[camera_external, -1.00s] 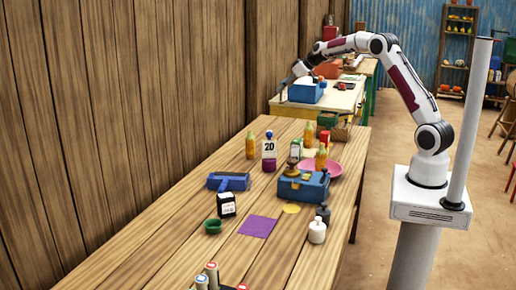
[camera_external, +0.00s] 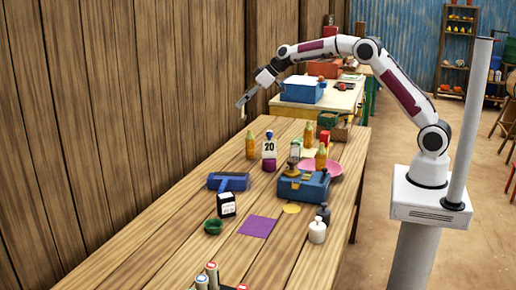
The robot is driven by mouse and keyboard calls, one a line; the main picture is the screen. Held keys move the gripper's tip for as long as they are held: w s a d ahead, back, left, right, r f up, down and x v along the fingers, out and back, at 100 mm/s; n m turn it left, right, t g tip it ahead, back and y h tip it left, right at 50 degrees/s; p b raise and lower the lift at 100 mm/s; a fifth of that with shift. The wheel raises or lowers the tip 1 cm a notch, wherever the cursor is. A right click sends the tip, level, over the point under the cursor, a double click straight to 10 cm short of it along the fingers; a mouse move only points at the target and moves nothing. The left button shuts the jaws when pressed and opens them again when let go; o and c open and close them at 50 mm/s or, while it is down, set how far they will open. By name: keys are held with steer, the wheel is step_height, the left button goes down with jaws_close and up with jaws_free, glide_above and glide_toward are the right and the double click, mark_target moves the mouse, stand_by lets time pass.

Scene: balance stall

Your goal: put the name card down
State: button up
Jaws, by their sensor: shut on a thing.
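My gripper (camera_external: 243,102) is at the end of the outstretched arm, high over the far left part of the wooden table, near the plank wall. It points down and to the left. It is shut on a small pale thing (camera_external: 243,114), which shows just below the fingertips and fits the name card. It is too small to read, and most of it is hidden by the fingers. It hangs in the air, clear of the table.
The wooden table (camera_external: 165,235) bears a bottle marked 20 (camera_external: 269,148), orange bottles (camera_external: 251,146), a blue scale-like box (camera_external: 303,186), a blue tool (camera_external: 228,181), a black labelled jar (camera_external: 226,204), a green bowl (camera_external: 213,227) and a purple square (camera_external: 258,227). The left strip is bare.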

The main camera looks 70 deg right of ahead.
steer(key=s+a+n+g+y, duration=0.1)
steer(key=s+a+n+y, duration=0.15)
steer(key=a, duration=1.25)
steer(key=s+a+n+g+y, duration=0.1)
steer(key=s+a+n+g, duration=0.2)
steer(key=a, duration=1.2)
steer(key=s+a+n+y, duration=0.1)
steer(key=s+a+n, duration=0.25)
steer(key=a, duration=1.15)
steer(key=s+a+n+g+y, duration=0.2)
steer(key=s+a+n+g, duration=0.25)
steer(key=s+a, duration=1.9)
step_height(320, 180, down, 11)
steer(key=w+a, duration=0.1)
steer(key=shift+w+n, duration=0.4)
steer(key=shift+n, duration=0.05)
step_height(320, 180, down, 6)
steer(key=shift+f, duration=0.1)
